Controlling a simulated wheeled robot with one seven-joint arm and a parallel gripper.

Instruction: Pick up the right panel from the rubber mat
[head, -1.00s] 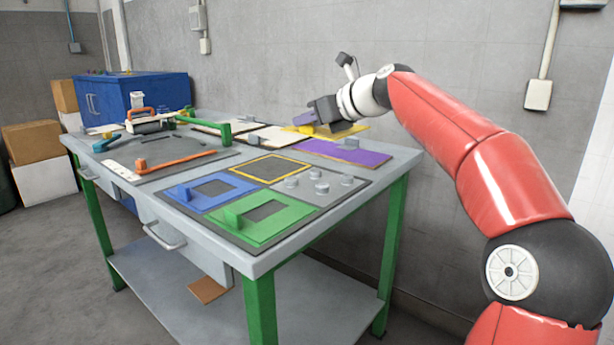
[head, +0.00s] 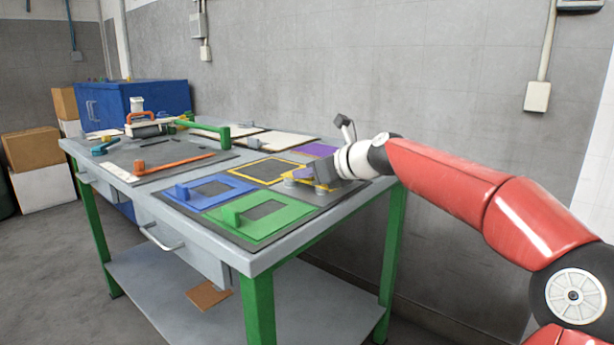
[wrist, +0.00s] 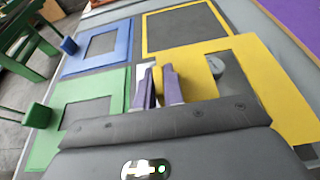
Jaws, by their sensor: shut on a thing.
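My gripper (head: 308,175) is shut on the yellow panel (head: 291,188), a flat frame with an open window. The yellow panel is over the right part of the dark mat (head: 237,238), above the round grey knobs. One knob (wrist: 217,65) shows through the window. I cannot tell whether the panel touches the knobs. The blue panel (head: 193,204) and green panel (head: 266,225) lie on the mat, each with a block handle.
A yellow-outlined square (head: 265,171) lies bare behind the blue panel. A purple panel (head: 318,150) lies behind my gripper. An orange bar (head: 175,164) and a green bar (head: 205,129) lie further left. The blue box (head: 140,101) stands at the back.

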